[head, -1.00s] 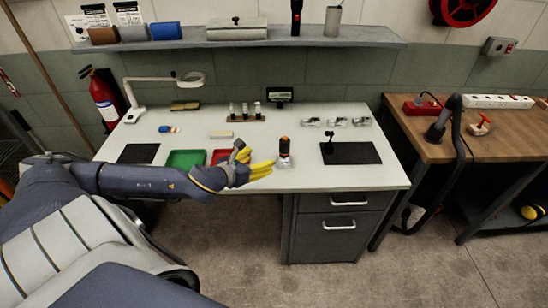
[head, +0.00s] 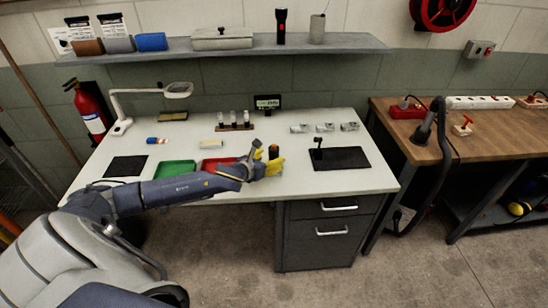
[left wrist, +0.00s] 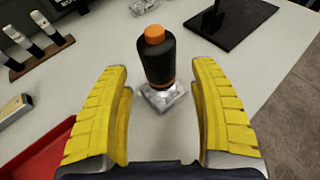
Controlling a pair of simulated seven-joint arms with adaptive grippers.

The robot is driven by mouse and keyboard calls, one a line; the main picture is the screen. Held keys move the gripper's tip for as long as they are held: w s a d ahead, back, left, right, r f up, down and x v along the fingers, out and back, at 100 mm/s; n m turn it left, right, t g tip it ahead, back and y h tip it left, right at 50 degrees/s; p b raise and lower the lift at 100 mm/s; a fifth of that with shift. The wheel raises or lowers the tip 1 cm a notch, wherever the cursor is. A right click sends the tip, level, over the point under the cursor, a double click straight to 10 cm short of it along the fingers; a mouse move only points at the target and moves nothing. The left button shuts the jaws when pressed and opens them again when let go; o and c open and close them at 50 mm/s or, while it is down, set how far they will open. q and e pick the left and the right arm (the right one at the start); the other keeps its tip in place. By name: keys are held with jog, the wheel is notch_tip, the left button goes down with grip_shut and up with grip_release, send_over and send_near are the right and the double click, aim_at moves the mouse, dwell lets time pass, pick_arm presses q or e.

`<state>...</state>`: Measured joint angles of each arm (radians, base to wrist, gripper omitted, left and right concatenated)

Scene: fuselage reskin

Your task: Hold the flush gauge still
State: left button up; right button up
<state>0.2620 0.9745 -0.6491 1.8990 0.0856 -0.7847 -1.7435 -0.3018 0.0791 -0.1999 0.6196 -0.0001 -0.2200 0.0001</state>
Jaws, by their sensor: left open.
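The flush gauge, as I take it, is a black cylinder with an orange cap (left wrist: 155,58) on a small shiny metal base. It stands upright on the white bench. In the head view the gauge (head: 273,151) is partly hidden behind my left gripper (head: 269,164). My left gripper also shows in the left wrist view (left wrist: 161,82), with its yellow fingers wide apart. The gauge stands between and just beyond the fingertips, with a gap on each side. My right gripper is in neither view.
A red tray (head: 215,164) and a green tray (head: 174,169) lie left of the gripper. A black plate with a small stand (head: 345,158) is to the right. The bench's front edge is close below my arm.

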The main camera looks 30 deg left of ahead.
aim_at(271, 159)
pick_arm(q)
jog(key=shift+x, duration=1.8)
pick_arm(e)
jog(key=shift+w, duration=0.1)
pick_arm(q)
jog(key=shift+c, duration=0.3)
grip_shut()
jog(key=shift+f, duration=0.1)
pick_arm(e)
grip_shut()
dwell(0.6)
